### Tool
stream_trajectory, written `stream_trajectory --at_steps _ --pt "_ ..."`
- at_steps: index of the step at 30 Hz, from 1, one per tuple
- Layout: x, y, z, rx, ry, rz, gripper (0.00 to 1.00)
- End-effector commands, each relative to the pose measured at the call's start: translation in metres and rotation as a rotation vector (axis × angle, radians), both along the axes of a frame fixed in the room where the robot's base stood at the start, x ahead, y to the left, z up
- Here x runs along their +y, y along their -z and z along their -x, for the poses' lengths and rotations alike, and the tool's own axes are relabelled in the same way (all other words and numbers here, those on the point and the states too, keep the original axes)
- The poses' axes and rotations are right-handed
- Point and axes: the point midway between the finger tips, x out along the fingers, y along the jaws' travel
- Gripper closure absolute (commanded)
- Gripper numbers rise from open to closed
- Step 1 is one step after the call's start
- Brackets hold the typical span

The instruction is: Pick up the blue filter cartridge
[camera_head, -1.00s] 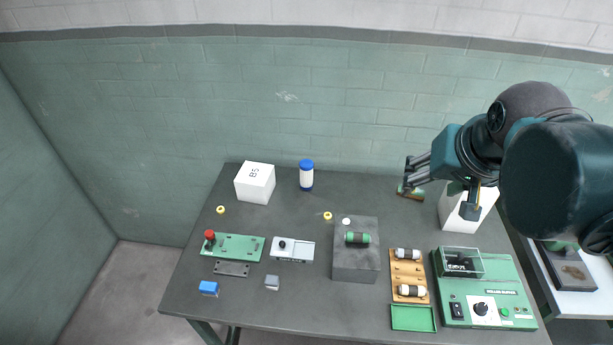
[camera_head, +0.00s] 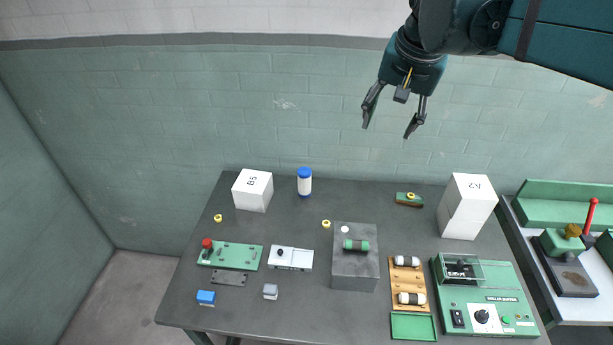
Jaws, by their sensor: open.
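A small blue block (camera_head: 206,297) with a pale lower edge lies at the table's front left; it fits the blue filter cartridge. A white cylinder with a blue cap (camera_head: 304,181) stands upright at the back of the table; from this view I cannot rule it out as the cartridge. My gripper (camera_head: 390,131) is open and empty. It hangs high above the back right of the table, fingers pointing down, apart from both things. Nothing hides either of them.
A grey block (camera_head: 270,291) lies right of the blue one. Behind are a green board with a red knob (camera_head: 229,254) and a dark plate (camera_head: 229,278). A raised grey stand (camera_head: 355,262), wooden rack (camera_head: 408,279) and green machine (camera_head: 487,300) fill the right. White boxes (camera_head: 253,190) stand farther back.

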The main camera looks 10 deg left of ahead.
Motion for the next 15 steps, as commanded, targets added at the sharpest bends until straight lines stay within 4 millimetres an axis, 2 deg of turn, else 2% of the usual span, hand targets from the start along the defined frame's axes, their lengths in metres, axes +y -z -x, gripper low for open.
stream_trajectory --at_steps 15 --pt "0.057 0.002 -0.088 0.108 0.114 -0.035 0.48"
